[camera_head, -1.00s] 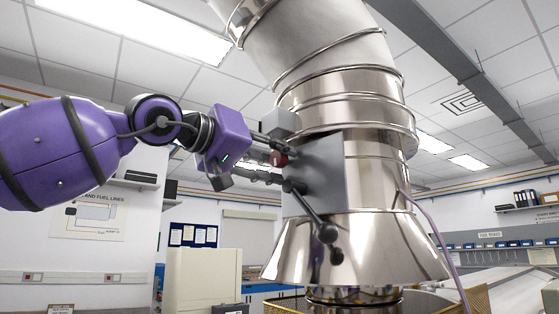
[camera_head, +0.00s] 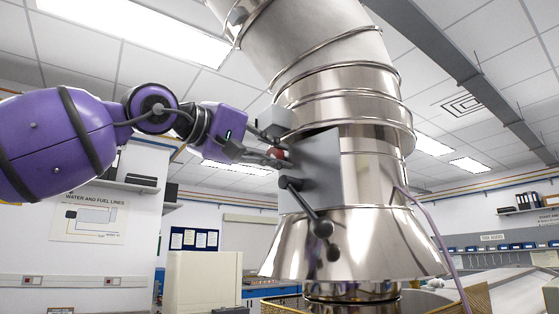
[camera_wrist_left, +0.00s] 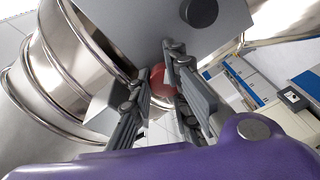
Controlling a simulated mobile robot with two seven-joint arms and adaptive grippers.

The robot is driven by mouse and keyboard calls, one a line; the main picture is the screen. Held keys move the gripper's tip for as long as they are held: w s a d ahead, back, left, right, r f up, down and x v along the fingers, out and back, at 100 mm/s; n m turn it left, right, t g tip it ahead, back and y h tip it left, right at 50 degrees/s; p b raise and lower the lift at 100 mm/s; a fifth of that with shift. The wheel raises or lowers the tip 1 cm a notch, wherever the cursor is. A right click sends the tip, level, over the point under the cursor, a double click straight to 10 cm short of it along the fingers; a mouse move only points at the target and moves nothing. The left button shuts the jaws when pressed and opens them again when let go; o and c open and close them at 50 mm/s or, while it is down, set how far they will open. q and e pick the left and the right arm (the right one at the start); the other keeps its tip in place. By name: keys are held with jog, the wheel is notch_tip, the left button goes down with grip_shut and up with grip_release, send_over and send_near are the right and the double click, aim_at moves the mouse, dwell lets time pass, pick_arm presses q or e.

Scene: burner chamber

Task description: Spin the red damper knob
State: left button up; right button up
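The red damper knob (camera_head: 277,153) is a small round knob at the left edge of the grey plate (camera_head: 318,172) on the shiny metal duct. My left gripper (camera_head: 280,154) reaches it from the left, with one finger above and one below the knob. In the left wrist view the red knob (camera_wrist_left: 161,82) sits between the two dark fingers (camera_wrist_left: 158,76), which close in on both its sides and partly hide it. The gripper looks shut on the knob. My right gripper is not in view.
A dark lever with ball ends (camera_head: 309,212) sticks out from the plate just below my gripper. A grey box (camera_head: 277,121) is close above the fingers. The flared metal hood (camera_head: 350,245) lies below. The space to the left under my arm is open.

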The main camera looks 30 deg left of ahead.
aim_at(271, 152)
pick_arm(q)
jog(key=shift+o, duration=1.3)
jog(key=shift+w+a+f, duration=0.1)
jog(key=shift+a+f, duration=0.2)
jog(key=shift+f, duration=0.05)
jog(key=o, duration=0.3)
jog(key=shift+a, duration=0.25)
jog(key=shift+o, duration=0.2)
jog(key=shift+d+r, duration=0.2)
jog(key=shift+d, duration=0.05)
jog(key=shift+s+a+r, duration=0.1)
jog(key=shift+s, duration=0.6)
jog(key=shift+p+v, duration=0.7)
jog(key=shift+v, duration=1.05)
jog(key=shift+s+a, duration=0.2)
jog(key=shift+s, duration=0.4)
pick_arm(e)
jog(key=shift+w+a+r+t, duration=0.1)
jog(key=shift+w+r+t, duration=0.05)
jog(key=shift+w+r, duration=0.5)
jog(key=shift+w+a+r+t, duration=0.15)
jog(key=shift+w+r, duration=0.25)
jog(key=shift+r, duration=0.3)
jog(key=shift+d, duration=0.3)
